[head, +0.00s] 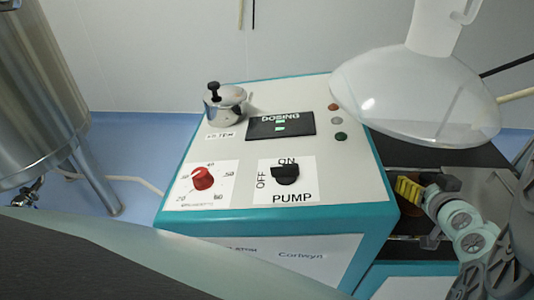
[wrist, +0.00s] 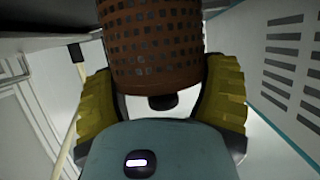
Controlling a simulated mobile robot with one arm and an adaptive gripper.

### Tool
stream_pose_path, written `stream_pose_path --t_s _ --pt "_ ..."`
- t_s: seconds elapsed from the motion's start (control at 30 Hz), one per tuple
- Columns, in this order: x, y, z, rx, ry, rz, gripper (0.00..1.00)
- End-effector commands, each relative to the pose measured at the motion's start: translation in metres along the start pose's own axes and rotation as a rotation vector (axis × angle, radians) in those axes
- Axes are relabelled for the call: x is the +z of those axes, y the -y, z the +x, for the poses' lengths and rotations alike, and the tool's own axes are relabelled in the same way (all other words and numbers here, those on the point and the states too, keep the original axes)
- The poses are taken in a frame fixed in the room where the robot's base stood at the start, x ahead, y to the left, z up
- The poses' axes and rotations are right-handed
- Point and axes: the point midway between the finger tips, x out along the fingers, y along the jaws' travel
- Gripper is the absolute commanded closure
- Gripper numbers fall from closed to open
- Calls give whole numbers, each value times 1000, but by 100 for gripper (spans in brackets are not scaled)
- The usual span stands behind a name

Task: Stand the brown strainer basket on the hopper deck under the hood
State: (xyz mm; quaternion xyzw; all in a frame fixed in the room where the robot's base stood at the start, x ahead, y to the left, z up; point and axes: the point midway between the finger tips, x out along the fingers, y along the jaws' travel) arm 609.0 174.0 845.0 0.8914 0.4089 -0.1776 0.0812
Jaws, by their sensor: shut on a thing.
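The brown strainer basket (wrist: 155,45), with rows of square holes, fills the top middle of the wrist view. My gripper (wrist: 162,88) has its yellow ribbed fingers on either side of the basket and is shut on it. In the head view my gripper (head: 410,190) is at the right, below the clear hood (head: 425,95).
A white and teal machine (head: 225,142) stands in the middle, left of my gripper. It carries a red knob (head: 203,178), a black pump switch (head: 285,174) and a metal pot-like fitting (head: 225,105). A steel tank (head: 30,90) stands at the far left. A slotted white panel (wrist: 285,60) is at the wrist view's right.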

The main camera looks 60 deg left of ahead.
Motion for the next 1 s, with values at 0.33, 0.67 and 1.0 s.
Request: stream_pose_path --t_s 0.33,0.67,1.0 --pt "3 2 2 -4 -3 -4 66" --pt "5 0 2 0 -2 -2 3" --pt "3 0 1 0 -2 -1 0"
